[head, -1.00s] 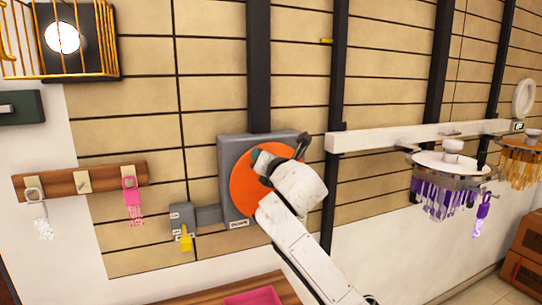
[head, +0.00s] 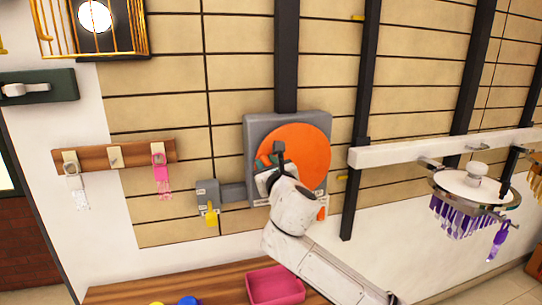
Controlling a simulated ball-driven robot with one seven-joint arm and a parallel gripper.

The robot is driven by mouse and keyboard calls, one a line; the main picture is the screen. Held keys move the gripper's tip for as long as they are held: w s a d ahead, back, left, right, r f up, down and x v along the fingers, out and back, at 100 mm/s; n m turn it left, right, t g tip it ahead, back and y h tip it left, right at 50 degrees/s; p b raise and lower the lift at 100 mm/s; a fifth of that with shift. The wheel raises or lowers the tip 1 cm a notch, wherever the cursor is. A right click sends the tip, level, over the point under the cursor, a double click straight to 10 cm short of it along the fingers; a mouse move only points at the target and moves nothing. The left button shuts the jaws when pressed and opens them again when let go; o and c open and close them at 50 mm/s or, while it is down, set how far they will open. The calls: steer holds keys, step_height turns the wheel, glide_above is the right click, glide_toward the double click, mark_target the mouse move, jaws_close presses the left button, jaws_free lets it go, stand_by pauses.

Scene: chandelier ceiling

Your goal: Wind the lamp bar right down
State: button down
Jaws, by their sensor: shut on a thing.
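An orange winding disc (head: 305,150) sits on a grey wall box (head: 260,130). A dark crank handle (head: 279,149) stands out at the disc's left side. My gripper (head: 272,163) is shut on this handle; my white wrist hides part of the disc's lower left. The white lamp bar (head: 420,148) runs level across the dark uprights at right. A lamp with purple hanging drops (head: 475,190) hangs under it.
A grey latch box with a yellow lever (head: 210,212) is left of the winder. A peg rail (head: 120,155) holds tagged hangings. A pink tray (head: 275,286) lies on the wooden bench (head: 220,286) below. A wire cage lamp (head: 95,18) is at upper left.

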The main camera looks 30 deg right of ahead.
steer(key=shift+a+f, duration=0.25)
steer(key=shift+f, duration=0.55)
step_height(320, 180, down, 6)
steer(key=n+p, duration=0.1)
steer(key=n, duration=0.2)
steer(key=shift+d+f, duration=0.25)
steer(key=shift+d, duration=0.15)
steer(key=shift+s+f, duration=0.1)
steer(key=c, duration=0.9)
jaws_free()
steer(key=shift+d, duration=0.1)
